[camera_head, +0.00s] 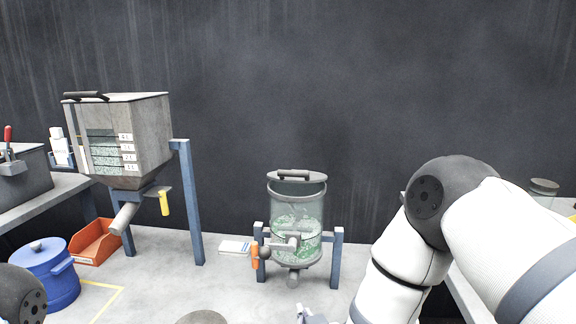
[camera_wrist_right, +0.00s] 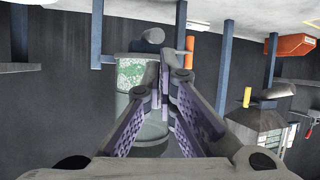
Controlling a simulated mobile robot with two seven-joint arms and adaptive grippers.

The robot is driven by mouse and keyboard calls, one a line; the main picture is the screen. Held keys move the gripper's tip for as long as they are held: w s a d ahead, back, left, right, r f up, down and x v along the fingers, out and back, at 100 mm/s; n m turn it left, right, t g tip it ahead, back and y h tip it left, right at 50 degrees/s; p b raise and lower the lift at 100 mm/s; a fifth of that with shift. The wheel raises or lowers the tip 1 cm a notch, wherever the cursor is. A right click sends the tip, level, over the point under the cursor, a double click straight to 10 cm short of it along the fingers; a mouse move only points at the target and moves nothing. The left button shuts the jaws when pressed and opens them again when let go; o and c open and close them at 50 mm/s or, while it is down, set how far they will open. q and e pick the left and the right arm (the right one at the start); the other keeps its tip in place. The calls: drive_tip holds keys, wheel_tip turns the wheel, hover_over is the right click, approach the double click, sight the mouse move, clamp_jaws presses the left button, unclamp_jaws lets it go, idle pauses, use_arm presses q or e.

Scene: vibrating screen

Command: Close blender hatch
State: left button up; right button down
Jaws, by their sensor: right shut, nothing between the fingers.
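The blender (camera_head: 312,243) is a clear round vessel with green-white bits in its lower part, held in a blue frame. Its grey hatch (camera_head: 297,189) with a dark handle (camera_head: 300,175) is at the top; I cannot tell for sure how far it stands open. My right gripper (camera_head: 312,316) shows only in part at the bottom edge of the head view, in front of the blender. In the wrist view, which is upside down, the right gripper (camera_wrist_right: 165,88) is shut and empty, with the blender (camera_wrist_right: 130,75) behind it. The fingers hide part of the vessel. My left gripper is out of view.
A grey hopper (camera_head: 150,130) on blue legs stands to the left. A blue pot (camera_head: 52,283) and an orange bin (camera_head: 95,245) are below it. A white booklet (camera_head: 234,247) lies left of the blender. A dark wall stands behind.

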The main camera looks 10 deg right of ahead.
drive_tip(key=w+a+r+t+h, duration=0.15)
drive_tip(key=w+r+t, duration=0.35)
drive_tip(key=r, duration=0.7)
drive_tip(key=m+t+h, duration=0.2)
drive_tip(key=m+h, duration=0.2)
drive_tip(key=h, duration=0.1)
approach(297, 172)
wheel_tip(297, 172, up, 6)
drive_tip(key=shift+y, duration=0.25)
drive_tip(key=x, duration=0.6)
drive_tip(key=f+b+x, duration=0.1)
drive_tip(key=x, duration=0.3)
drive_tip(key=shift+w, duration=0.2)
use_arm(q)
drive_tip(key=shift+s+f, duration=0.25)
use_arm(e)
drive_tip(key=f, duration=0.1)
drive_tip(key=s+f, duration=0.1)
drive_tip(key=shift+s+a+f, duration=0.3)
drive_tip(key=shift+s+f, duration=0.05)
drive_tip(key=shift+f, duration=0.05)
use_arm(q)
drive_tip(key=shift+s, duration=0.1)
use_arm(e)
drive_tip(key=shift+f, duration=0.1)
